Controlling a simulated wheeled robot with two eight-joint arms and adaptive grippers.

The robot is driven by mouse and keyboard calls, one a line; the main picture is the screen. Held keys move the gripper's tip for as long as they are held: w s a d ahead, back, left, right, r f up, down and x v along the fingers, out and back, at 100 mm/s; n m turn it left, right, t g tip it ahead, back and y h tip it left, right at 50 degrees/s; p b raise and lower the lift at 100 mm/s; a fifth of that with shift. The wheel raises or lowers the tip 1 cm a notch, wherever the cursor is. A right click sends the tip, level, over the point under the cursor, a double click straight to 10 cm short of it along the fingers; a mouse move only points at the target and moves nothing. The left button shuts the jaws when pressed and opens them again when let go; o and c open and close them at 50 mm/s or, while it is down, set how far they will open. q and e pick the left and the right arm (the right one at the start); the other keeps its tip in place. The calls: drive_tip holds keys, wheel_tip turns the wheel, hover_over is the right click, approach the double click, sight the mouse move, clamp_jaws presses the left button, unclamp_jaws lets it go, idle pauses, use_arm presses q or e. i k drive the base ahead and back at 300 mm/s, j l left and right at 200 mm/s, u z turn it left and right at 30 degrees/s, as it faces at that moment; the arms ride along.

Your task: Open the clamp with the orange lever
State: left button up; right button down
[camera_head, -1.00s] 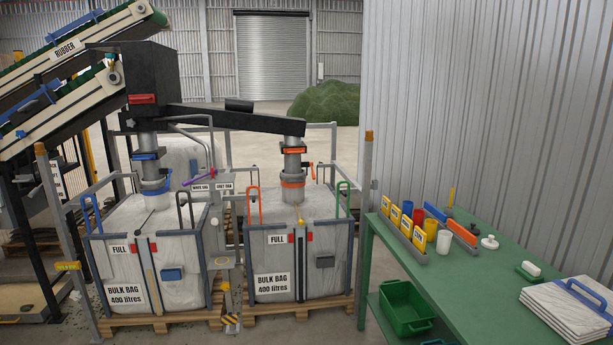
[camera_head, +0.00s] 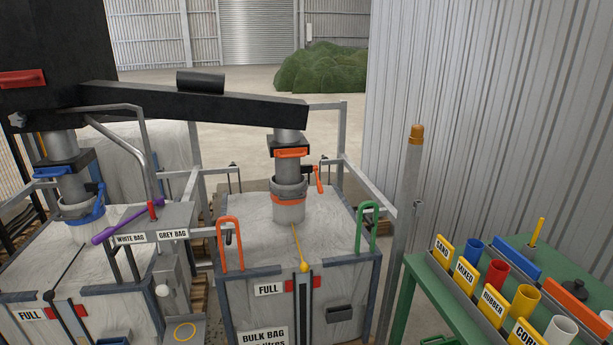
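The clamp (camera_head: 289,190) is a grey and orange band around the spout above the right bulk bag. Its orange lever (camera_head: 319,180) stands nearly upright at the clamp's right side, joined by a small black piece. I cannot tell from this distance whether the clamp is latched. The white neck (camera_head: 289,212) of the right bulk bag (camera_head: 335,270) sits just below the band. Neither of my grippers is in view.
An orange gate handle (camera_head: 291,153) sits higher on the same spout. A blue clamp (camera_head: 85,210) holds the left spout. A post (camera_head: 408,200) and green table (camera_head: 440,290) stand at right.

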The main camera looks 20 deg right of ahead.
sight(319, 182)
drive_tip(key=i+l, duration=0.2)
drive_tip(key=i, duration=0.2)
drive_tip(key=i+l, duration=0.15)
drive_tip(key=i, duration=0.2)
drive_tip(key=i+l, duration=0.2)
drive_tip(key=i, duration=0.2)
